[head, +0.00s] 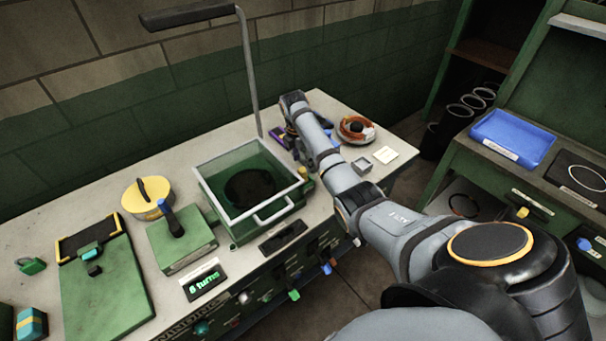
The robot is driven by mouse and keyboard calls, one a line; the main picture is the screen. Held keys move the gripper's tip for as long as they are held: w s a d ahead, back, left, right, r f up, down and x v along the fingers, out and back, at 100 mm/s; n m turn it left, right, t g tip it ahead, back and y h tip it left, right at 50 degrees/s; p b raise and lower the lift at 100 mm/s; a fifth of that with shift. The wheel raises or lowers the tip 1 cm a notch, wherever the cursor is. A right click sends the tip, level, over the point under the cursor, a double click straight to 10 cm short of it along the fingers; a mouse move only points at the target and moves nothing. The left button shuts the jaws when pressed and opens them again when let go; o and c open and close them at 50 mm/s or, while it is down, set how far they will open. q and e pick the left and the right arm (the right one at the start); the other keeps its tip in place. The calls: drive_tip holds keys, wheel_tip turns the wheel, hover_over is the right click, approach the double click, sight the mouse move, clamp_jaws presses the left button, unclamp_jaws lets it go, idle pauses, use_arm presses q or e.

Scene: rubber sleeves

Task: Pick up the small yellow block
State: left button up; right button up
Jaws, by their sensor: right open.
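A small yellow piece (303,172), which looks like the small yellow block, shows on the bench at the right corner of the glass-walled tank. It is partly hidden by the tank and my arm, so its full shape cannot be told. My right arm reaches across the bench from the lower right. My right gripper (291,143) is open at the back of the bench, behind and above the yellow piece and apart from it. Its fingers are small and partly hidden by my arm. My left gripper is not in view.
The tank (215,195) with its handle stands mid-bench. A yellow round lid (132,203), a green box (165,248) and a green board (98,295) are left of it. An orange-ringed dish (352,137), small grey box (361,166) and blue tray (512,139) are right.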

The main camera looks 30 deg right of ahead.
sight(302, 169)
drive_tip(key=shift+w+f, duration=0.6)
drive_tip(key=shift+f, duration=0.15)
drive_tip(key=shift+s+d+f+p, duration=0.1)
drive_tip(key=shift+s+f+p, duration=0.1)
drive_tip(key=shift+f+p, duration=0.65)
wheel_tip(302, 169, down, 2)
drive_tip(key=shift+s+d+f, duration=0.15)
drive_tip(key=shift+f, duration=0.45)
drive_tip(key=c, duration=0.9)
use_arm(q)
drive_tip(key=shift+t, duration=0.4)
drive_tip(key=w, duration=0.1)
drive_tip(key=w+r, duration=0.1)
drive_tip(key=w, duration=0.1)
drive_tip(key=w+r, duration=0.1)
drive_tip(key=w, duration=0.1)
use_arm(e)
clamp_jaws()
